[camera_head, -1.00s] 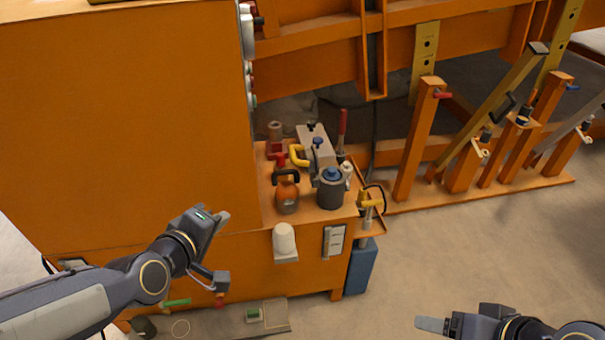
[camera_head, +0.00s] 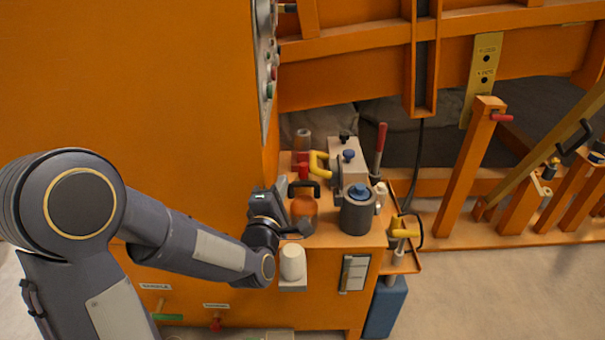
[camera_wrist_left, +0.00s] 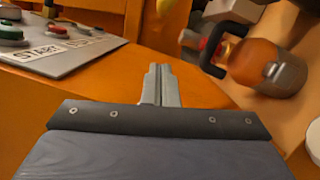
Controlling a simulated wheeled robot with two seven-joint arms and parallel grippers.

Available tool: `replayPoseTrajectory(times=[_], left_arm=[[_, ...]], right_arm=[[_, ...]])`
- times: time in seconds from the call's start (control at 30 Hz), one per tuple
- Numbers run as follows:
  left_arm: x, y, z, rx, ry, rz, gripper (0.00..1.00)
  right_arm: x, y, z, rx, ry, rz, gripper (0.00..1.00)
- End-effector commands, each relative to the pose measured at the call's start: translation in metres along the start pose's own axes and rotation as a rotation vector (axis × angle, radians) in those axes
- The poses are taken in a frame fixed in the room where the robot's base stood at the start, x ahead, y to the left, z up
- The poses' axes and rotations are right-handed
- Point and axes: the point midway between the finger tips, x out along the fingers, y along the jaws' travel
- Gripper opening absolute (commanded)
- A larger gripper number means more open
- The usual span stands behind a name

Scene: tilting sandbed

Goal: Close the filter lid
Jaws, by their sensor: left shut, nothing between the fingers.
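A dark grey filter canister (camera_head: 356,215) stands on the orange shelf with a blue round piece on top. Behind it a grey upright plate with a blue knob (camera_head: 348,156) seems to be its raised lid; I cannot see the hinge clearly. My left gripper (camera_head: 300,228) is shut and empty, at the shelf's left front, left of the canister and close to an orange jug (camera_head: 304,208). In the left wrist view the shut fingers (camera_wrist_left: 160,85) point forward, with the jug (camera_wrist_left: 266,66) to their right. My right gripper is out of view.
The jug's black handle stands between my left gripper and the shelf's back. A white cup (camera_head: 292,262) sits on a bracket below. A panel with buttons (camera_wrist_left: 60,45) is at left.

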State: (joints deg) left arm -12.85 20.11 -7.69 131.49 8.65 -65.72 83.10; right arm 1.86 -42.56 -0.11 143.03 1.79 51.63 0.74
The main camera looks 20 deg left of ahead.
Motion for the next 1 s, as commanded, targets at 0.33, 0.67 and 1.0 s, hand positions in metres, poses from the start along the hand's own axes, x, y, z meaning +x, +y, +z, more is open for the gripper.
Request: replayPoseTrajectory(times=[0.33,0.67,1.0], left_arm=[[0.039,0.000,0.029,0.000,-0.005,-0.001,0.00],[0.041,0.000,0.039,0.001,-0.001,-0.001,0.00],[0.041,0.001,0.040,0.012,-0.001,-0.004,0.00]], right_arm=[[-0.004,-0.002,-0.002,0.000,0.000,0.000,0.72],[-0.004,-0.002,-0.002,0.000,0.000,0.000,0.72],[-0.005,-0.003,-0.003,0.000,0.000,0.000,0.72]])
